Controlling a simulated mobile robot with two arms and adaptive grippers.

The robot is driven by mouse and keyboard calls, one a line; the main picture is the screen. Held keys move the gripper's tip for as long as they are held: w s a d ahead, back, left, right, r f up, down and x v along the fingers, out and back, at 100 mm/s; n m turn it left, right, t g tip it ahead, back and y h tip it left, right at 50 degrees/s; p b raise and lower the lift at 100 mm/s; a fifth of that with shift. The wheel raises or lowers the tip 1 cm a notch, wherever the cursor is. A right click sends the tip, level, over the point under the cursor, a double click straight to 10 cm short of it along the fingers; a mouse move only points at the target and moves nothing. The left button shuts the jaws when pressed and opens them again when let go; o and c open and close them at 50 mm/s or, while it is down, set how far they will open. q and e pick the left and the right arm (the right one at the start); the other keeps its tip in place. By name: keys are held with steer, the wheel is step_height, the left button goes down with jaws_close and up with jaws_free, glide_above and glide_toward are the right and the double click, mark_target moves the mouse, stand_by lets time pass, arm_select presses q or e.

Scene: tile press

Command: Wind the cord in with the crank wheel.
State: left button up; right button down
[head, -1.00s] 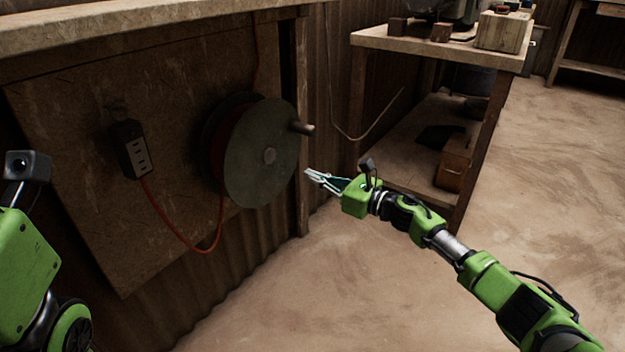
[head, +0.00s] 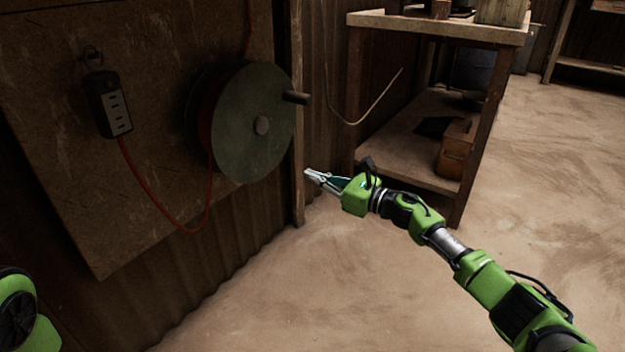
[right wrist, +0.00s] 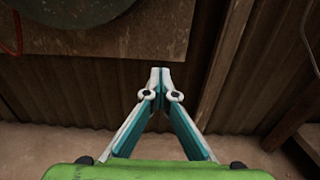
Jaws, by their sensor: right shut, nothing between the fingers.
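The crank wheel (head: 253,122) is a round grey-green disc on a reel, mounted on a brown board. Its dark crank handle (head: 295,97) sticks out at the disc's right edge. The red cord (head: 150,197) hangs in a loop from a socket block (head: 115,103) to the reel. My right gripper (head: 309,175) is below and right of the handle, apart from it, shut and empty. In the right wrist view its fingertips (right wrist: 160,70) meet, and the wheel's lower rim (right wrist: 75,22) shows at the upper left. Only part of my left arm shows in the head view; its gripper is out of view.
A wooden post (head: 298,150) stands just right of the wheel. A bench (head: 440,30) with a lower shelf holding a wooden box (head: 455,148) stands at the right. A thin cable (head: 375,105) hangs between them. The floor (head: 270,290) in front is clear.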

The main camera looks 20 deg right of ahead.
step_height(320, 180, down, 15)
steer(key=w+d+b, duration=0.2)
steer(key=b, duration=0.5)
steer(key=shift+d, duration=0.4)
steer(key=c, duration=1.9)
jaws_free()
steer(key=shift+w+f, duration=0.1)
steer(key=p+v, duration=0.3)
steer(key=v, duration=0.5)
